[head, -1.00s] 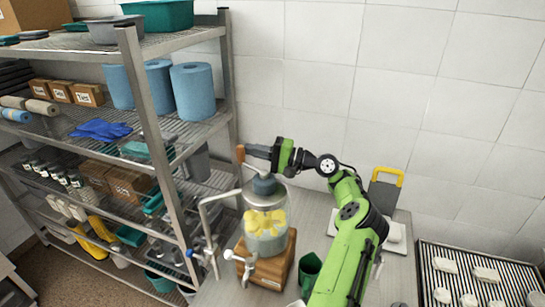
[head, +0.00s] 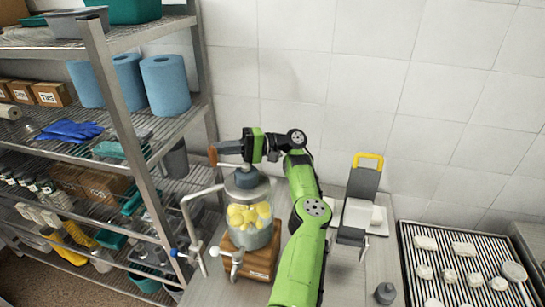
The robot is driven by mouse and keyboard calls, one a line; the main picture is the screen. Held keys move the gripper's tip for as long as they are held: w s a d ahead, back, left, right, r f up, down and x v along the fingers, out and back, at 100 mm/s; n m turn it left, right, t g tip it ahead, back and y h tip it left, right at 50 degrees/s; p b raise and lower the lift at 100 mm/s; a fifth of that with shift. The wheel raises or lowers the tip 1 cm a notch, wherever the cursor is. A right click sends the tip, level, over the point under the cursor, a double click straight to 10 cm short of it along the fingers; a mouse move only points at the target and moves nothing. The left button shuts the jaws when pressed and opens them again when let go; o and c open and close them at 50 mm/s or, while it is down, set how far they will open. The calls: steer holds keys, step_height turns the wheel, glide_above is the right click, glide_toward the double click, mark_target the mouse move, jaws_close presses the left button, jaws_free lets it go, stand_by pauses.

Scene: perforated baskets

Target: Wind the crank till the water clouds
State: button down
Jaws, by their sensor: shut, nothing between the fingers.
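A clear jar (head: 251,228) with a grey lid (head: 246,179) stands on a wooden base (head: 250,262). Yellow pieces (head: 249,214) show clearly through its wall, and the liquid around them looks clear. The crank's brown knob (head: 212,156) stands above and left of the lid. My gripper (head: 222,148) is shut with nothing between its fingers, its dark tips right beside the knob. Whether the tips touch the knob cannot be told. Part of the crank arm is hard to make out below the gripper.
A metal shelf rack (head: 120,115) with paper rolls and boxes stands close on the left. A bent grey pipe (head: 190,225) rises left of the jar. A yellow-handled device (head: 363,195) and a ribbed tray (head: 455,235) are on the right. The tiled wall is behind.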

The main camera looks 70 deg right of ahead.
stand_by(0.4)
step_height(320, 180, up, 10)
steer(key=shift+p, duration=0.3)
